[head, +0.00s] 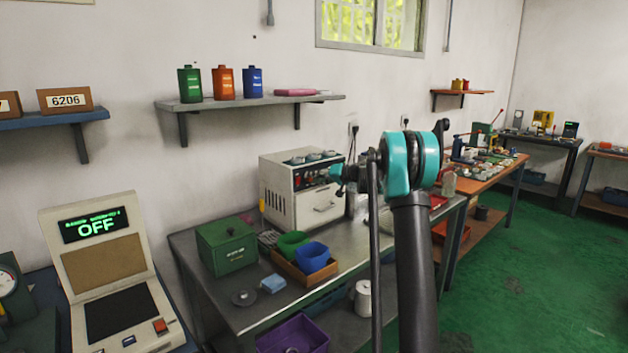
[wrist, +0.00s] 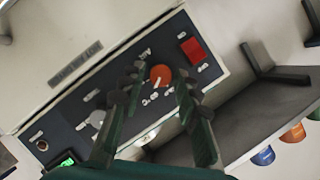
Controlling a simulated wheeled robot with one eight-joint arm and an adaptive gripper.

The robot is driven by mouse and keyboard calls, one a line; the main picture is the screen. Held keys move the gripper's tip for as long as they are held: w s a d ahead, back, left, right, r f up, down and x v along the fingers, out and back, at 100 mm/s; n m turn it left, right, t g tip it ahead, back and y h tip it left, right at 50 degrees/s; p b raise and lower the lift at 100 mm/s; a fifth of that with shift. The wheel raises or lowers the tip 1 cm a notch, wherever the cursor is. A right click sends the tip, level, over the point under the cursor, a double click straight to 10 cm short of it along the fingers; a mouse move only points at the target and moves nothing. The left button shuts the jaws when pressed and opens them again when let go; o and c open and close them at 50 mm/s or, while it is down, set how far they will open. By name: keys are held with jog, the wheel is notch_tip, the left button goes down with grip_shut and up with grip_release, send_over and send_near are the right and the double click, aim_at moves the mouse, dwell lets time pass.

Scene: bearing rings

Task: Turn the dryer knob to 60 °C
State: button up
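The dryer (head: 283,190) is a cream cabinet with a dark front panel, standing on the grey bench in the head view. Its panel (wrist: 72,113) fills much of the wrist view, tilted. A round orange-red knob (wrist: 160,75) with a pale pointer mark sits on the panel, with small white labels around it that are too blurred to read. My gripper (wrist: 158,84) is open, with one finger on each side of this knob; I cannot tell whether either finger touches it. In the head view my gripper (head: 340,174) is at the dryer's front, partly hidden by my arm.
The panel also carries a red switch (wrist: 194,48), a grey knob (wrist: 97,119) and a lit green display (wrist: 68,160). A green box (head: 227,247) and a tray with green and blue bins (head: 312,254) stand on the bench. A shelf (head: 235,103) with canisters is above.

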jog(key=shift+o, duration=0.7)
jog(key=v, duration=1.2)
jog(key=s+a+f+g+h, duration=0.1)
jog(key=s+f+h, duration=0.35)
jog(key=s, duration=0.75)
jog(key=s+a+f+g+h, duration=0.1)
jog(key=s+a+f+g, duration=0.1)
jog(key=s+f, duration=0.8)
jog(key=s+a+f+g+h, duration=0.1)
jog(key=s+f+h, duration=0.1)
jog(key=s, duration=1.3)
jog(key=s+d+f+h, duration=0.2)
jog(key=s+f, duration=0.2)
jog(key=s, duration=0.3)
jog(key=s+d+f+h, duration=0.2)
jog(key=s+d+f, duration=0.1)
jog(key=s, duration=0.5)
jog(key=shift+s+f+m+g, duration=0.2)
jog(key=shift+f+m+g, duration=0.15)
jog(key=shift+f, duration=0.4)
